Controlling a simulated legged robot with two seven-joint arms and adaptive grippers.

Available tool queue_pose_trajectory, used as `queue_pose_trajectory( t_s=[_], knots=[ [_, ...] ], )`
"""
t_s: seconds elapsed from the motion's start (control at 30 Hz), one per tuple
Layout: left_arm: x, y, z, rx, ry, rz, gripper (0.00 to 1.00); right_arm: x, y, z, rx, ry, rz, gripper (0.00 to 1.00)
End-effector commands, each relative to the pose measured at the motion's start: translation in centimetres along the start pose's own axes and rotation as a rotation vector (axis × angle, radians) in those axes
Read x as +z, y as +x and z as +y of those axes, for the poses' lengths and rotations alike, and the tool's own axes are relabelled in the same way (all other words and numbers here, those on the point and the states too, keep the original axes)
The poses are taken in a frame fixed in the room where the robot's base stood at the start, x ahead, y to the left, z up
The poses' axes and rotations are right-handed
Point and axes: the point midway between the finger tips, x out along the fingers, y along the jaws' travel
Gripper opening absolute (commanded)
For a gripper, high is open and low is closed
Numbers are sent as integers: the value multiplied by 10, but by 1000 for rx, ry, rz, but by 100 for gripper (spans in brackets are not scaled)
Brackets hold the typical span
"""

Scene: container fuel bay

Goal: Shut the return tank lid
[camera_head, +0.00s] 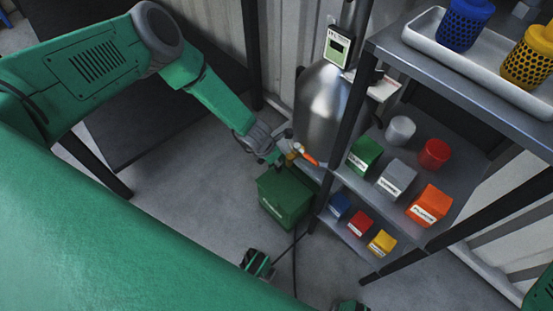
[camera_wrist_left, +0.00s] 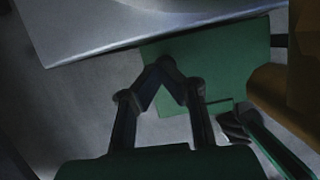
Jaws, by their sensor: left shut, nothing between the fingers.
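A dark green box (camera_head: 283,198) with a small white label stands on the floor by the shelf; I take it to be the return tank. Its top looks covered by a flat green panel, but I cannot tell whether the lid is fully down. A flat green surface (camera_wrist_left: 225,62) also shows past the fingers in the left wrist view. My left gripper (camera_head: 272,161) is just above the box's back edge. Its fingertips (camera_wrist_left: 164,64) meet with nothing between them. I cannot tell whether they touch the box.
A steel tank (camera_head: 318,105) with an orange-handled tap (camera_head: 306,155) stands close right of my left gripper. A metal shelf (camera_head: 455,190) holds coloured boxes and cans. A grey surface (camera_wrist_left: 130,22) crosses the top of the wrist view. The floor (camera_head: 185,205) left of the box is clear.

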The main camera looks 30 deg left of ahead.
Motion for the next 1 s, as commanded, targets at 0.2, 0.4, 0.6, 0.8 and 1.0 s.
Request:
queue_pose_trajectory(
  t_s=[0.2,0.4,0.6,0.8,1.0],
  knots=[
    [2,-21,-1,2,0,0,0,2,0,1,-3,-1,1,40],
    [3,-63,-2,3,1,0,0,2,0,1,-3,-1,1,40],
    [3,-100,-2,2,1,-1,0,1,-1,0,-1,-1,1,40],
    [2,-117,-2,4,2,2,0,1,0,0,-1,-1,1,40],
    [2,-120,-4,5,3,3,0,1,0,1,-3,-1,1,40]
  ],
)
